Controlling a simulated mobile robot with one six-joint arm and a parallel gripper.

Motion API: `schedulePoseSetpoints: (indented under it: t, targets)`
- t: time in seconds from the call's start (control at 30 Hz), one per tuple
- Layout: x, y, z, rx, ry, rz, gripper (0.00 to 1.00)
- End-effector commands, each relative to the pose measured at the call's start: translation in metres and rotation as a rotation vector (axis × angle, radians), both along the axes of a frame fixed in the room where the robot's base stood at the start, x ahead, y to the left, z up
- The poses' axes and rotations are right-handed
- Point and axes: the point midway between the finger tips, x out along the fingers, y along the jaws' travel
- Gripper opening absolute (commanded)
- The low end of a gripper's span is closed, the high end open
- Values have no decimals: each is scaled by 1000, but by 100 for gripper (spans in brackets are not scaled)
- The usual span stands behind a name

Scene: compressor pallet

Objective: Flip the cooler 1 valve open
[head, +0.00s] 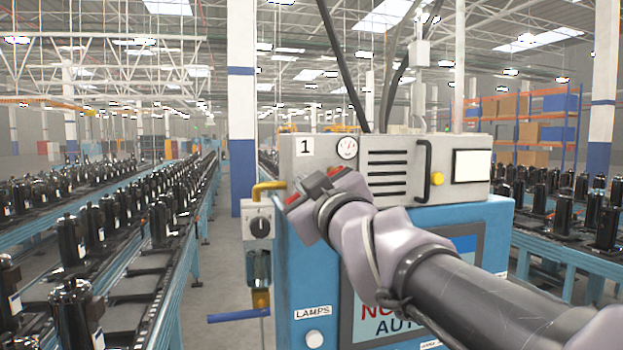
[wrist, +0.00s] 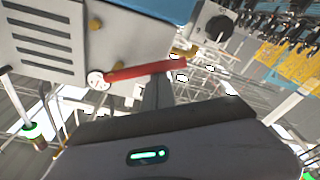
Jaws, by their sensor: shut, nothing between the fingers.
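The valve's red lever (wrist: 145,70) lies nearly level across the middle of the wrist view, in front of the cabinet face. My gripper (wrist: 157,90) is shut and empty; its fingers reach up to the lever's lower edge in that view. I cannot tell whether they touch it. In the head view my gripper (head: 312,188) is at the upper left of the cabinet, below the number 1 plate (head: 304,146). Red patches show beside it there, but my wrist hides most of that spot.
The blue cabinet (head: 283,290) has a gauge (head: 347,148), a vertical black handle (head: 424,170) and a switch box with a black knob (head: 260,227). A blue lever (head: 238,315) sticks out low on the left. Conveyors with black compressors (head: 160,222) run on both sides.

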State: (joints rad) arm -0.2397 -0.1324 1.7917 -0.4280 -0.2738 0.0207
Motion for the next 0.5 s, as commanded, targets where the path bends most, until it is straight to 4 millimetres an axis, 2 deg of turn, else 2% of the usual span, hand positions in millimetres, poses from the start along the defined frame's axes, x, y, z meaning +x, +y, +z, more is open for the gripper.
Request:
schedulePoseSetpoints:
  t: [0.5]
  targets:
    - [5,-15,-28,-470,-134,-1,0]
